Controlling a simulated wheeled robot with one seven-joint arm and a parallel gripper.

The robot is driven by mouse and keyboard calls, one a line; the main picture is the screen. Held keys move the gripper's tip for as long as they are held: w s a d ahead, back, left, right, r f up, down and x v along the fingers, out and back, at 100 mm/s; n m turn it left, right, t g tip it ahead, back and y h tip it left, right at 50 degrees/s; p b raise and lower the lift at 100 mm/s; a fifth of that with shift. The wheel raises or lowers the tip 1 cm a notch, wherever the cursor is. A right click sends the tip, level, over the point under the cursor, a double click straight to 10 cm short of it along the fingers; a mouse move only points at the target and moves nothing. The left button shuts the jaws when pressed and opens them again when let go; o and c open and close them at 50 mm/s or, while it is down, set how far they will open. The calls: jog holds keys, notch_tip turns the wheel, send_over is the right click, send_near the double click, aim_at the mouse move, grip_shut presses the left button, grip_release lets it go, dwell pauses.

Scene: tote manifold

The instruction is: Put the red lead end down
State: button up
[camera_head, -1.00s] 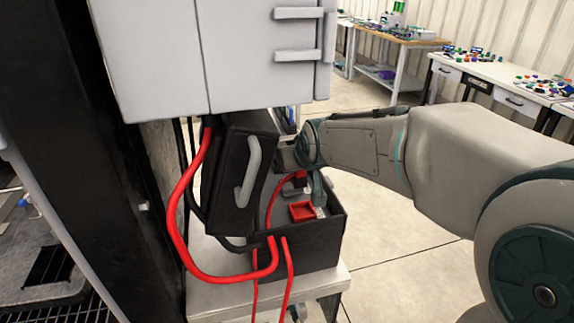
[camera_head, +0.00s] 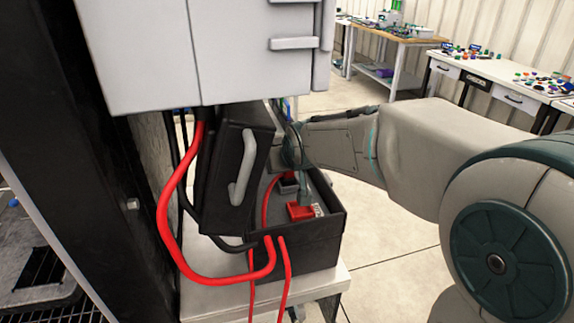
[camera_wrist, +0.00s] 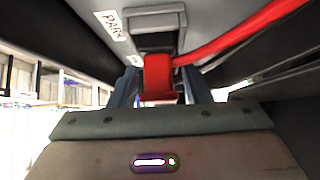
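The red lead end (camera_wrist: 158,76) sits between the two fingers of my gripper (camera_wrist: 160,90) in the wrist view, and my gripper appears shut on it. A grey holder (camera_wrist: 150,22) with a PARK label beside it lies just past the lead end. Whether the lead end is seated in it is hard to tell. The red cable (camera_wrist: 245,35) runs off to the upper right. In the head view my gripper (camera_head: 300,165) reaches into the open black box (camera_head: 312,254) from the right, and its fingertips are partly hidden.
A red block (camera_head: 302,211) with a pale label beside it is inside the black box. A black panel with a grey handle (camera_head: 243,168) leans over the box's left side. A pale cabinet (camera_head: 200,50) hangs above. Red cables (camera_head: 166,215) loop over the front. Workbenches stand behind.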

jog(key=shift+r, duration=0.1)
jog(key=shift+r+p, duration=0.2)
jog(key=shift+p, duration=0.1)
jog(key=v, duration=0.5)
jog(key=shift+s+d, duration=0.15)
jog(key=shift+s, duration=0.15)
jog(key=s+d, duration=0.1)
jog(key=s, duration=0.2)
jog(key=s+d, duration=0.1)
jog(key=s, duration=0.3)
jog(key=s+d, duration=0.1)
jog(key=s, duration=0.3)
jog(key=shift+f+b, duration=0.15)
jog(key=shift+b, duration=0.25)
jog(key=s+d+m+g+h+p, duration=0.2)
jog(key=s+d+g+p, duration=0.3)
jog(key=s+d+p, duration=0.5)
jog(key=shift+d+m+g+p, duration=0.3)
jog(key=shift+d+m, duration=0.4)
jog(key=shift+d, duration=0.05)
jog(key=shift+s+f, duration=0.15)
jog(key=shift+f, duration=0.05)
jog(key=shift+c, duration=0.7)
jog(key=shift+d, duration=0.1)
